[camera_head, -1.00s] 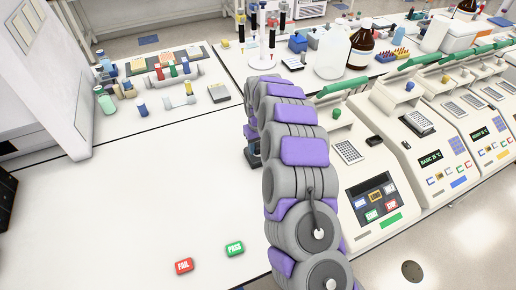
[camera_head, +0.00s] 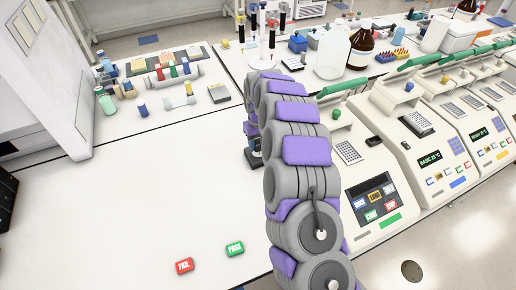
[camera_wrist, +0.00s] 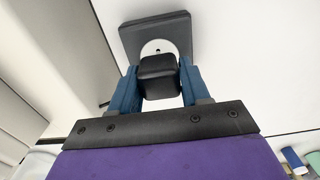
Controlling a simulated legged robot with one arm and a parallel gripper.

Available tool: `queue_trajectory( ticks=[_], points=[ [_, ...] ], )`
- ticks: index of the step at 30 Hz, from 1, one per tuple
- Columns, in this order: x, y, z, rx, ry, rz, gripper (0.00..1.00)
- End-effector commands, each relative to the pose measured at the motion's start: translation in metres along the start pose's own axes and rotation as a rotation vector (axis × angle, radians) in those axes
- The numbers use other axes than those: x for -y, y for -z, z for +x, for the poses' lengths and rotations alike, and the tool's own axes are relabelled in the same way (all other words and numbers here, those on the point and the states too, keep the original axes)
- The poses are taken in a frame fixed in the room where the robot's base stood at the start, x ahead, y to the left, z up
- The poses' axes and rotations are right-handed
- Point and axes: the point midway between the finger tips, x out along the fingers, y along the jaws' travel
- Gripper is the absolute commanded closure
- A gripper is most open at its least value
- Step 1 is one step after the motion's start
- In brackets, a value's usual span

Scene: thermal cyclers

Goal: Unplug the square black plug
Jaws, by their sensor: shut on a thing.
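The square black plug (camera_wrist: 160,76) shows in the middle of the wrist view, between the two blue fingers of my gripper (camera_wrist: 155,88), which is shut on it. Behind it is a dark square socket block (camera_wrist: 178,25) with a round white face (camera_wrist: 157,46). A small dark hole shows on the white face just above the plug. I cannot tell for sure whether the plug is clear of the socket. In the head view the dark block (camera_head: 254,161) shows beside my arm on the white bench, and my arm hides most of the gripper and the plug.
White thermal cyclers with green handles (camera_head: 427,158) line the right side. A red FAIL button (camera_head: 184,266) and a green PASS button (camera_head: 235,249) sit on the front of the bench (camera_head: 130,210). Tubes and racks (camera_head: 165,80) stand at the back left. The bench's left middle is clear.

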Motion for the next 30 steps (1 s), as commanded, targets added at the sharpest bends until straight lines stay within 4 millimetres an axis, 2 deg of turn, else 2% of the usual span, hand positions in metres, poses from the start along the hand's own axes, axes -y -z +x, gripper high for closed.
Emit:
queue_trajectory(
  ticks=[30],
  points=[
    [0.000, -0.001, -0.037, 0.002, 0.000, 0.000, 1.00]
  ],
)
